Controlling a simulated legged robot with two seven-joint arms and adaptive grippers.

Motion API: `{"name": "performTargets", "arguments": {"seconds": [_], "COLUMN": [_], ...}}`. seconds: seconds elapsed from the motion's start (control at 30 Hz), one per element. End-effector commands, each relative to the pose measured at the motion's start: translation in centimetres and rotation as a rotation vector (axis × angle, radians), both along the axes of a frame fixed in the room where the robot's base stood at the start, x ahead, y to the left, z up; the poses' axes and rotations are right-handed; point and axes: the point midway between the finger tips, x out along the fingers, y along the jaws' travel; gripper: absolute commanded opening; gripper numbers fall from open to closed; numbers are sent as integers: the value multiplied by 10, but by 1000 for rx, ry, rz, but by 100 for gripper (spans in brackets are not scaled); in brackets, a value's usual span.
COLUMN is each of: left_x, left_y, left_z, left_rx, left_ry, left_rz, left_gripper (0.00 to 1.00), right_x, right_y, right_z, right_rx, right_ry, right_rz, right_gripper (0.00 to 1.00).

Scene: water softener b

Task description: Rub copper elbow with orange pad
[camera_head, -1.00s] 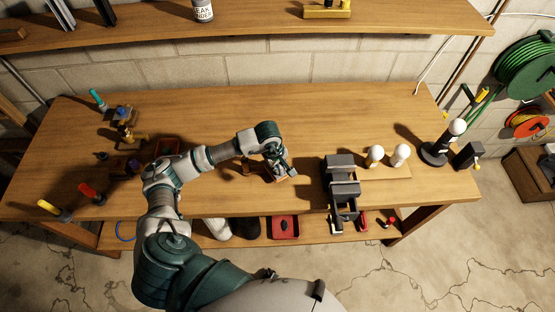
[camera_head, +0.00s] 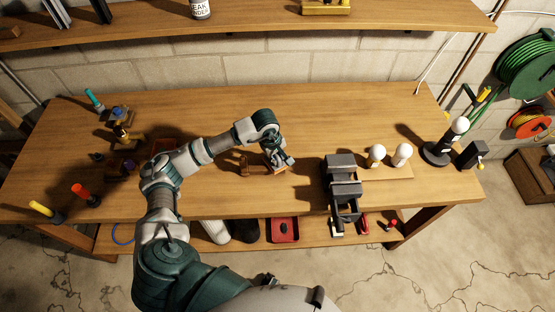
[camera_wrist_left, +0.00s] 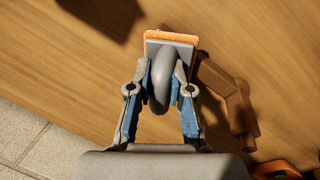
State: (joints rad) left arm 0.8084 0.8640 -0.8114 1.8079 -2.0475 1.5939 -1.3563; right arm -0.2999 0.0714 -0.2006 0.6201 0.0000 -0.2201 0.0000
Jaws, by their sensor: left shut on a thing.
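My left gripper (camera_head: 278,160) is over the middle of the workbench, left of the vise. In the left wrist view the gripper (camera_wrist_left: 160,92) is shut on the grey looped handle of the orange pad (camera_wrist_left: 172,36). The pad has a grey backing block, and its orange edge faces away from the gripper. The copper elbow (camera_wrist_left: 228,95) lies beside the pad, to the right in the left wrist view. In the head view the elbow (camera_head: 245,163) shows just left of the gripper. I cannot tell whether the pad touches it. My right gripper is not in view.
A dark vise (camera_head: 344,180) stands right of the gripper at the bench's front edge. Two white-topped items (camera_head: 377,154) stand beyond it. Screwdrivers (camera_head: 82,192) and small fittings (camera_head: 121,132) stand at the left. The bench's back middle (camera_head: 250,105) is clear.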

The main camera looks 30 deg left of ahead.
Motion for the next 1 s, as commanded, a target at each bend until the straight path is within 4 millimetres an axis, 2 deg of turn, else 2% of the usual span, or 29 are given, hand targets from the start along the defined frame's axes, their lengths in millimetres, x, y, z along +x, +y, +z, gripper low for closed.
{"name": "performTargets", "arguments": {"seconds": [0.1,0.23,0.7,1.0], "left_x": [-1,-1,-1,-1], "left_y": [0,0,-1,-1], "left_z": [-2,4,58,60], "left_rx": [1,1,0,-1], "left_ry": [5,3,-2,0], "left_rz": [0,0,0,0], "left_gripper": [0,0,0,0], "right_x": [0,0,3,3], "right_y": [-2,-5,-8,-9], "right_z": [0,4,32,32], "right_rx": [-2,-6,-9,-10], "right_ry": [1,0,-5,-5], "right_rz": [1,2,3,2], "right_gripper": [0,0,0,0]}}
